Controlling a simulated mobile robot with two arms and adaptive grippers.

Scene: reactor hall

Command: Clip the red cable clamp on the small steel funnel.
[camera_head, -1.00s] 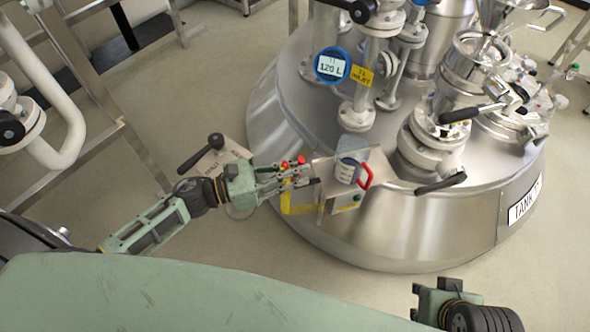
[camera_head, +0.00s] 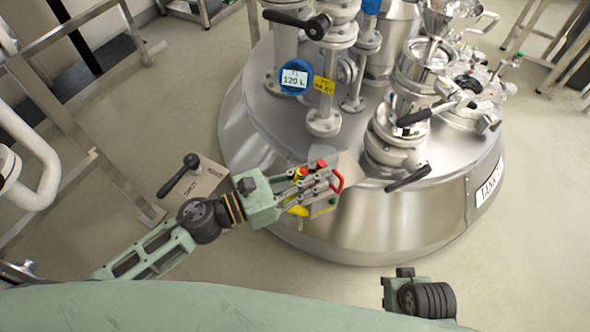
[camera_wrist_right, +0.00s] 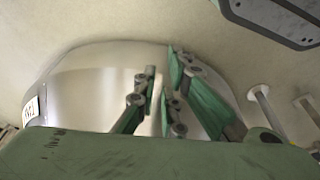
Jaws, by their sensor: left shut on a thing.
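My left gripper (camera_head: 322,182) is in the middle of the head view, over the near left edge of the tank. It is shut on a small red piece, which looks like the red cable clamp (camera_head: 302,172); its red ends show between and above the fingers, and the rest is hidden. A funnel-shaped steel part (camera_head: 438,20) is among the tank-top fittings at the top right; I cannot tell if it is the small steel funnel. My right gripper (camera_wrist_right: 162,62) shows in the right wrist view, its fingers apart and nothing between them.
A metal bracket with a red handle (camera_head: 337,180) is right at the left fingertips. The steel tank (camera_head: 370,225) has valves, pipes and a blue 120 L gauge (camera_head: 295,77) above. A black-levered plate (camera_head: 198,182) lies left. Floor in front is clear.

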